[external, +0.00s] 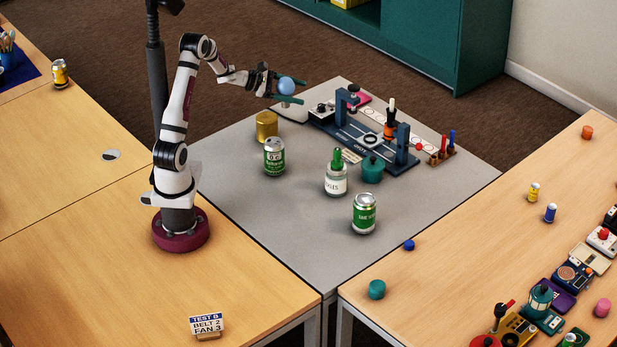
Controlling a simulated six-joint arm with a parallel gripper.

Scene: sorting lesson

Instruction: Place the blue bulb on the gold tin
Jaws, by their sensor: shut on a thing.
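The blue bulb (286,85) is a pale blue ball, held in the air at the end of my arm. My gripper (289,92) is shut on it, with dark green fingers on either side. The gold tin (266,125) stands upright on the grey table, below and to the left of the bulb in the picture. The bulb is apart from the tin. The lower part of the bulb is partly hidden by a finger.
Green cans (274,157) and (364,214), a green-topped bottle (336,175) and a teal pot (372,169) stand on the grey table (290,230). A dark blue apparatus (365,135) fills the back. The front of the grey table is clear.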

